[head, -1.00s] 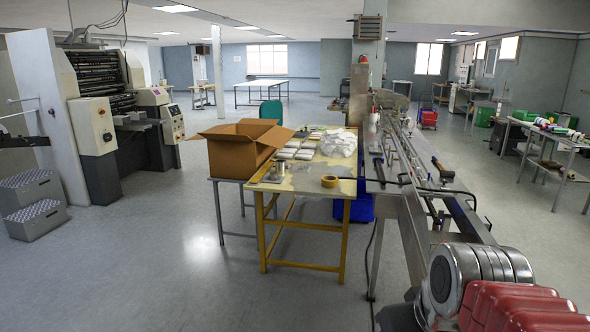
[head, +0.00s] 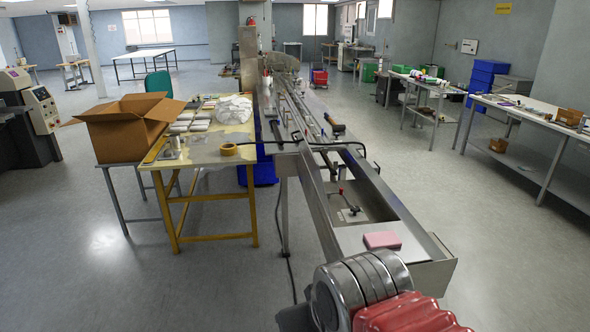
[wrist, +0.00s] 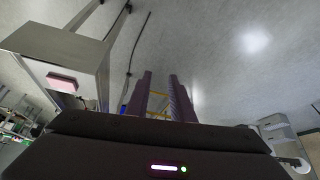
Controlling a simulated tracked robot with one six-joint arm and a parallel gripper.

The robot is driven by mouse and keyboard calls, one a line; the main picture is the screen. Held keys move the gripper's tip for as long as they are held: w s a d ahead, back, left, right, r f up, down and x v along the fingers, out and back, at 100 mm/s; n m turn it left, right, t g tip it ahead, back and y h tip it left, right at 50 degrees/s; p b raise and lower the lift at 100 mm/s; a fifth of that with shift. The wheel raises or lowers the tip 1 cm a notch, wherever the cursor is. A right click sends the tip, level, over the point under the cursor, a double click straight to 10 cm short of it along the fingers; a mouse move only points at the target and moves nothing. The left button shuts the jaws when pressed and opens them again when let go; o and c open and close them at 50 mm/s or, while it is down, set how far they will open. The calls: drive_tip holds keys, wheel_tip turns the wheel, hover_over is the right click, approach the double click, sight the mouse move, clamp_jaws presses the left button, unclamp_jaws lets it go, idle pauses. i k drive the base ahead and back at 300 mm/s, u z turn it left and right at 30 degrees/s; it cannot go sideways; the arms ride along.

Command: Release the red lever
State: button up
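A small upright lever with a red tip (head: 341,191) stands in the recessed bed of the long metal flow wrapper (head: 322,215) in the head view. A dark knob on a small plate is beside it. I cannot make out the lever in the wrist view. My gripper (wrist: 161,95) shows in the wrist view with its two dark ribbed fingers apart and nothing between them. It is away from the lever, with floor behind the fingers. The fingers are not visible in the head view, where my silver and red arm fills the bottom right.
A pink block (head: 382,240) lies on the wrapper's near end; it also shows in the wrist view (wrist: 62,82). A yellow-framed table (head: 205,158) with a cardboard box (head: 128,128) beside it stands left. Benches (head: 535,115) stand right, with open floor between.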

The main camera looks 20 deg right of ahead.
sight(329, 194)
drive_tip(key=k, duration=1.3)
drive_tip(key=z, duration=0.4)
drive_tip(key=i, duration=0.4)
drive_tip(key=z, duration=0.75)
drive_tip(key=i, duration=1.4)
drive_tip(key=u, duration=0.7)
drive_tip(key=i, duration=0.6)
drive_tip(key=u, duration=0.45)
